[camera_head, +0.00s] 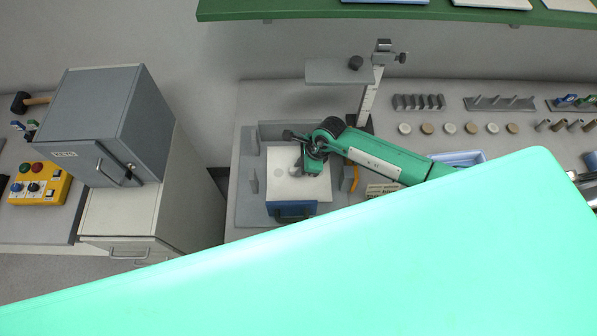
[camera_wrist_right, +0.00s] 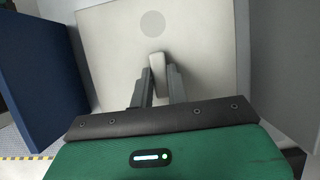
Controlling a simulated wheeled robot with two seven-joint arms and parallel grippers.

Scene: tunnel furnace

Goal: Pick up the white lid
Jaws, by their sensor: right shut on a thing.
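The white lid (camera_head: 283,186) lies on top of a blue box (camera_head: 291,209) inside a grey holder on the bench. In the right wrist view the white lid (camera_wrist_right: 200,40) fills the middle, with a grey round mark and a small upright handle (camera_wrist_right: 158,75). My right gripper (camera_head: 302,165) is over the lid, and its fingers are shut on the lid's handle in the right wrist view (camera_wrist_right: 160,85). I cannot tell whether the lid is raised off the box. My left gripper is out of view.
A grey stand (camera_head: 368,95) rises just behind the holder. Several small discs (camera_head: 450,128) and racks line the bench to the right. A grey cabinet (camera_head: 108,125) and yellow button box (camera_head: 40,184) are at left. A large bright green surface covers the lower foreground.

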